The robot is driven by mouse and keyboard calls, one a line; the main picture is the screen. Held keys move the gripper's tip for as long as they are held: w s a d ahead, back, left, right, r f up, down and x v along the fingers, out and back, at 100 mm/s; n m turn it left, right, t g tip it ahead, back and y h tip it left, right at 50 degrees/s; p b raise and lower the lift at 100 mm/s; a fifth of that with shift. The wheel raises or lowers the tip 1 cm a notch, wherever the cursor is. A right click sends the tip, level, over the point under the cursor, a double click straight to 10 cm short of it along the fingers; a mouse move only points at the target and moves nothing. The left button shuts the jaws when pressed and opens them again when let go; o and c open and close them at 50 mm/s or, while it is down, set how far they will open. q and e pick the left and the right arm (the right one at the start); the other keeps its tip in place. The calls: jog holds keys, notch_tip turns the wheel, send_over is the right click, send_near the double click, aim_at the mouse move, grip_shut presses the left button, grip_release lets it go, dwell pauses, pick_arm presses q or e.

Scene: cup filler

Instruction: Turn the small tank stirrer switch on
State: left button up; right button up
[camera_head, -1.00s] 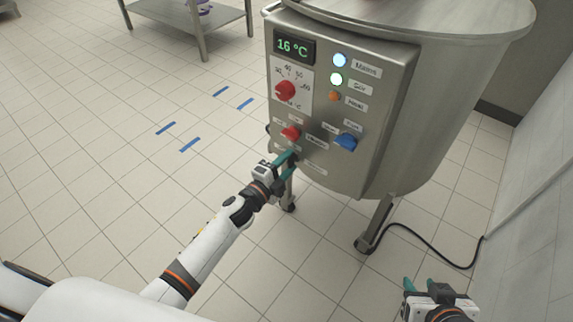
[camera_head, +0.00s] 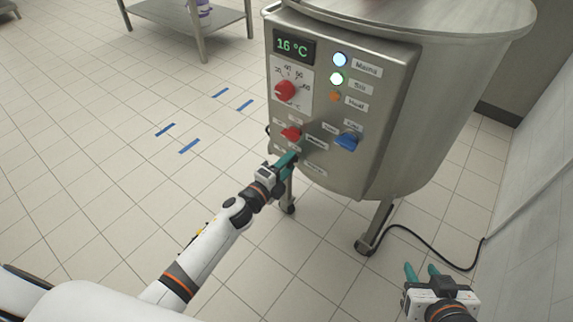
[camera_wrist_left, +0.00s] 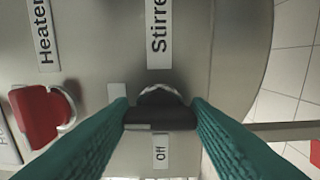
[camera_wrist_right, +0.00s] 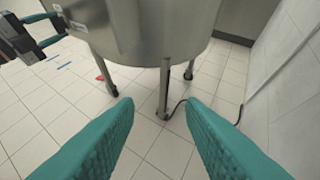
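The steel tank's control panel (camera_head: 385,75) faces me in the head view. The left wrist view shows the stirrer switch (camera_wrist_left: 160,117), a dark bar handle lying across the picture below the "Stirrer" label (camera_wrist_left: 159,30) and above the "Off" label (camera_wrist_left: 160,152). My left gripper (camera_wrist_left: 160,115) has its fingertips apart, one at each end of the handle; I cannot tell whether they touch it. In the head view my left gripper (camera_head: 287,160) is at the panel's lower left edge and hides this switch. My right gripper (camera_wrist_right: 160,115) is open and empty, low at the right (camera_head: 425,272).
Red heater switch (camera_wrist_left: 42,115) is close left of my left gripper. A red dial (camera_head: 286,91), a blue switch (camera_head: 348,142) and lit indicator lights (camera_head: 338,78) are on the panel. Tank legs (camera_head: 378,222) and a black cable (camera_head: 430,258) stand near the right wall.

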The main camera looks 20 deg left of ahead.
pick_arm(q)
jog(key=o, duration=0.4)
jog(key=shift+o, duration=0.2)
jog(key=p+v, duration=0.1)
jog(key=v, duration=1.1)
jog(key=shift+p, duration=0.4)
pick_arm(e)
jog(key=s+d+f+g+h, duration=0.1)
jog(key=s+d+f+g, duration=0.1)
jog(key=s, duration=0.4)
jog(key=f+g, duration=0.1)
jog(key=g, duration=0.1)
jog(key=shift+s+d+f+g, duration=0.2)
jog(key=shift+s+f+g, duration=0.1)
jog(key=shift+f, duration=0.05)
